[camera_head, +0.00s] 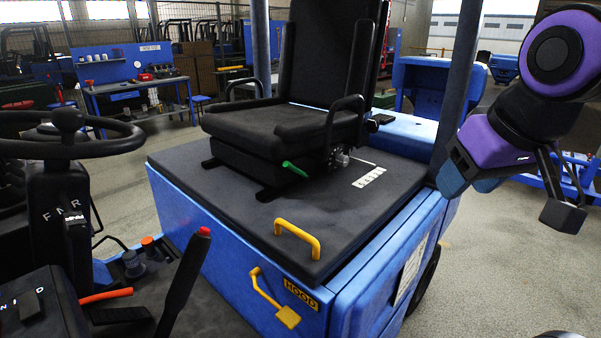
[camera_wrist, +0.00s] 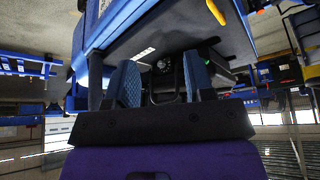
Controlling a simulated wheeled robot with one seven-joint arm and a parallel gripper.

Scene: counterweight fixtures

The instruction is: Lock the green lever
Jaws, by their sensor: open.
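The green lever (camera_head: 294,169) sticks out from the lower front of the black seat (camera_head: 275,125), above the dark hood top. It angles down to the right, and nothing touches it. My gripper (camera_head: 468,183) hangs at the right of the head view, beside the blue post and well away from the lever. In the wrist view my gripper (camera_wrist: 160,82) has its two blue fingers apart with nothing held between them.
A yellow handle (camera_head: 297,239) stands on the hood top (camera_head: 225,175), and a yellow latch (camera_head: 274,300) is on the blue front. A steering wheel (camera_head: 65,140) and red-tipped lever (camera_head: 187,280) are at left. Blue posts rise beside the seat. Open floor lies at right.

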